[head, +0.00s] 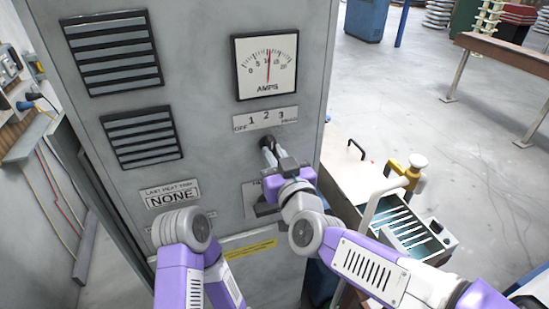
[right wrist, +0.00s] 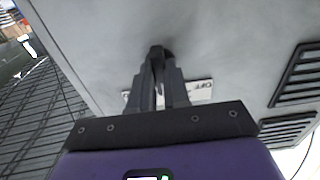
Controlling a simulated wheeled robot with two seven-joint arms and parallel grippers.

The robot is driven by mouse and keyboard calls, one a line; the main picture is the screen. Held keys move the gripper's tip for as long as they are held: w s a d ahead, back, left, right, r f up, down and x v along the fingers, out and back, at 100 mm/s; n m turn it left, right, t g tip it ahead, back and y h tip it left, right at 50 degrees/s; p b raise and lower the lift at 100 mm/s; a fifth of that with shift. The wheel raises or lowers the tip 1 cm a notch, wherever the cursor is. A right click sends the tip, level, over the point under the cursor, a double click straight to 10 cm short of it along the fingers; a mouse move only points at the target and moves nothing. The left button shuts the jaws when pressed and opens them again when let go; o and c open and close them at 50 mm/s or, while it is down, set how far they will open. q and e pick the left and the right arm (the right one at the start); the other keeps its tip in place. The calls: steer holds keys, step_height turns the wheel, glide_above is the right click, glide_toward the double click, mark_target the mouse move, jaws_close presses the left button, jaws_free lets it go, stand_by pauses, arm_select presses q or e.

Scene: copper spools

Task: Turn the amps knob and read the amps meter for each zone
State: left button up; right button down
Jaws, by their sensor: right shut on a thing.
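The amps meter (head: 267,82) is a white square dial on the grey cabinet (head: 215,75), and its needle stands almost upright, near the middle of the 0 to 20 scale. Below it is a zone plate (head: 249,121) marked OFF, 1, 2, 3 and a last word too small to read. My right gripper (head: 269,149) is shut on the dark amps knob just below the plate. The right wrist view shows its fingers around the knob (right wrist: 157,52). The fingers mostly hide the knob, so its setting cannot be told. My left gripper is out of view; only its arm shows.
Vents (head: 112,52) and a "NONE" sign (head: 172,193) are on the cabinet's left. A lower panel sits partly behind my right arm. A cart (head: 350,172) with a blue-lit tray (head: 428,253) and a brass item (head: 410,170) stands to the right.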

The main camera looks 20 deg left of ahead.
stand_by(0.3)
steer(key=c, duration=1.1)
jaws_free()
steer(key=v, duration=0.7)
steer(key=shift+s+d, duration=0.15)
steer(key=shift+s, duration=0.1)
steer(key=shift+f, duration=0.1)
steer(key=w+d+f+m+g+h+b, duration=0.1)
steer(key=w+d+f+g+h, duration=0.15)
steer(key=f, duration=0.85)
steer(key=w+d+f+m+g+h+b, duration=0.15)
steer(key=d+f, duration=0.25)
steer(key=f, duration=0.8)
steer(key=w+d+f+m+g+h, duration=0.1)
steer(key=w+d+f+g, duration=0.15)
steer(key=f, duration=0.85)
steer(key=s+d+f+m+g, duration=0.1)
steer(key=s+d+f, duration=0.15)
steer(key=f, duration=0.25)
steer(key=s+d+f+m+g+h, duration=0.1)
steer(key=s+d+f, duration=0.15)
steer(key=f, duration=0.35)
steer(key=s+d+f+m+g, duration=0.1)
steer(key=s+d+f+g, duration=0.15)
steer(key=f, duration=0.25)
steer(key=s+d+f+m+g+b, duration=0.2)
steer(key=s+f+m+g, duration=0.1)
steer(key=s+f, duration=0.8)
steer(key=shift+s+g, duration=0.3)
steer(key=shift+s, duration=0.9)
